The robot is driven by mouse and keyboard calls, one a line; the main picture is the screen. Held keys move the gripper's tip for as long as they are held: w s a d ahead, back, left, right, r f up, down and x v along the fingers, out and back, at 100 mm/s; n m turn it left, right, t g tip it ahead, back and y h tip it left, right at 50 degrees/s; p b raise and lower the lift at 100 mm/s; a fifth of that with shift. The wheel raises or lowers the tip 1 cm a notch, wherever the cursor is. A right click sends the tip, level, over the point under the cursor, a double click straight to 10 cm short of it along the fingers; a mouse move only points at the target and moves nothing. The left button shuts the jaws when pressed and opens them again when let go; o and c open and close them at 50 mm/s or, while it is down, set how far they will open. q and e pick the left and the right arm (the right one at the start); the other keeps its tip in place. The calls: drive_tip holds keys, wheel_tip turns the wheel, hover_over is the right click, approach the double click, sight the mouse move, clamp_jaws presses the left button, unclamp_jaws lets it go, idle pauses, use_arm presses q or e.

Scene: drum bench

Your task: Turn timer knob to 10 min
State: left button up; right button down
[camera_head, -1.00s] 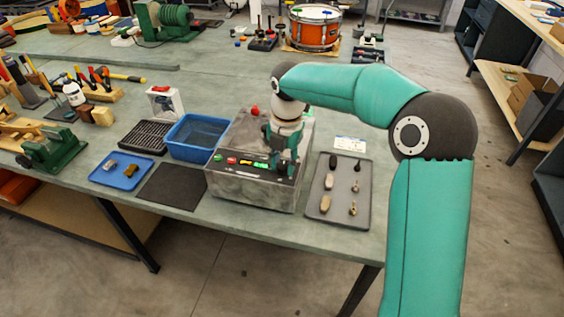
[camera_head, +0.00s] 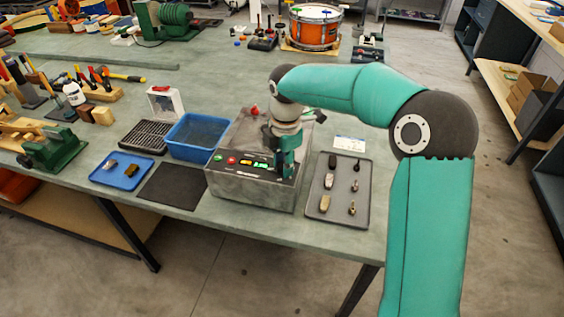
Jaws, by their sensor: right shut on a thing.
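A grey metal machine box (camera_head: 248,189) stands at the front of the bench, with a dark control panel (camera_head: 222,169) on its sloped face. The panel carries a red button (camera_head: 231,160), green and yellow controls and a small green display (camera_head: 260,164). My right gripper (camera_head: 284,172) points down at the right end of the panel. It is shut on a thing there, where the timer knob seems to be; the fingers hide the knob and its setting. My left gripper is not in view.
A grey tray (camera_head: 318,208) with several small parts lies just right of the box. A blue bin (camera_head: 190,153), black mat (camera_head: 170,188) and blue tray (camera_head: 103,180) lie to the left. An orange drum (camera_head: 315,34) stands at the back.

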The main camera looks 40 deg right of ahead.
drive_tip(key=m, duration=1.1)
drive_tip(key=shift+h, duration=0.3)
drive_tip(key=m, duration=0.3)
drive_tip(key=shift+a+m, duration=0.1)
drive_tip(key=shift+m, duration=0.3)
drive_tip(key=m, duration=0.3)
drive_tip(key=shift+g, duration=0.3)
drive_tip(key=m, duration=0.8)
drive_tip(key=shift+a+m, duration=0.1)
drive_tip(key=shift+m, duration=0.2)
drive_tip(key=shift+m+g, duration=0.3)
drive_tip(key=shift+m, duration=1.3)
